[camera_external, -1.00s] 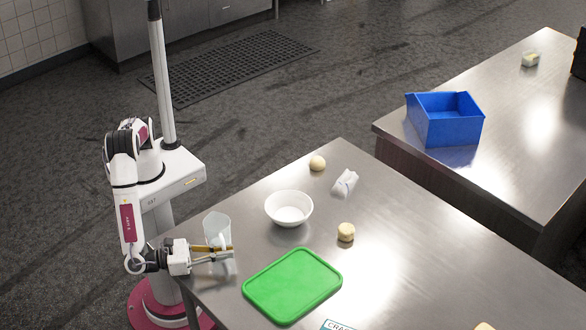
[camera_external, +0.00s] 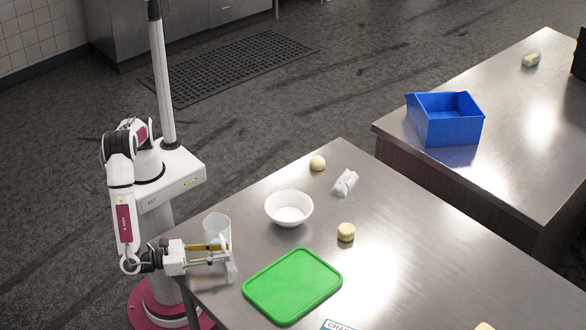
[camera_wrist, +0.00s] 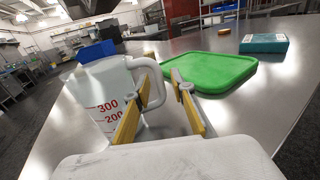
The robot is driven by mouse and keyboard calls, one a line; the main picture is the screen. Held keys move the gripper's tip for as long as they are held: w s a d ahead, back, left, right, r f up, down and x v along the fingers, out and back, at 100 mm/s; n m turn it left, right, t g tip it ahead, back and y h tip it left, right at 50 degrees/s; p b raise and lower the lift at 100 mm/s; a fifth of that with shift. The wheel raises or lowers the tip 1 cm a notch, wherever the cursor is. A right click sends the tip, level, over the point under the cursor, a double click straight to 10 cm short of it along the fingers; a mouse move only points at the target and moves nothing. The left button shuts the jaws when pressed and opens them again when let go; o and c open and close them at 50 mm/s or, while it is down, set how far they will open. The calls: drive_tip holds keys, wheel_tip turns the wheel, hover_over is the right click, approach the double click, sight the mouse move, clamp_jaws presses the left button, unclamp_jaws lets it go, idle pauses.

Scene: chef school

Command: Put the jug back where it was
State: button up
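The clear measuring jug (camera_external: 217,230) with red markings stands upright at the left corner of the near steel table. It also shows in the wrist view (camera_wrist: 104,95), its handle (camera_wrist: 155,80) facing my gripper. My gripper (camera_external: 230,254) is level beside the jug, low over the table. In the wrist view my gripper's two yellow-padded fingers (camera_wrist: 160,82) are spread apart, with the handle in the gap between their tips. The fingers hide part of the jug's lower side in the outside view.
A green cutting board (camera_external: 292,285) lies just right of my gripper. A white bowl (camera_external: 289,209) stands behind the jug, with a bread roll (camera_external: 346,232), another roll (camera_external: 317,163) and a white packet (camera_external: 345,183) farther off. A blue bin (camera_external: 446,120) is on the other table.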

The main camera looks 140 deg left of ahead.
drive_tip(key=v, duration=1)
drive_tip(key=shift+s+d, duration=0.2)
drive_tip(key=shift+d, duration=0.1)
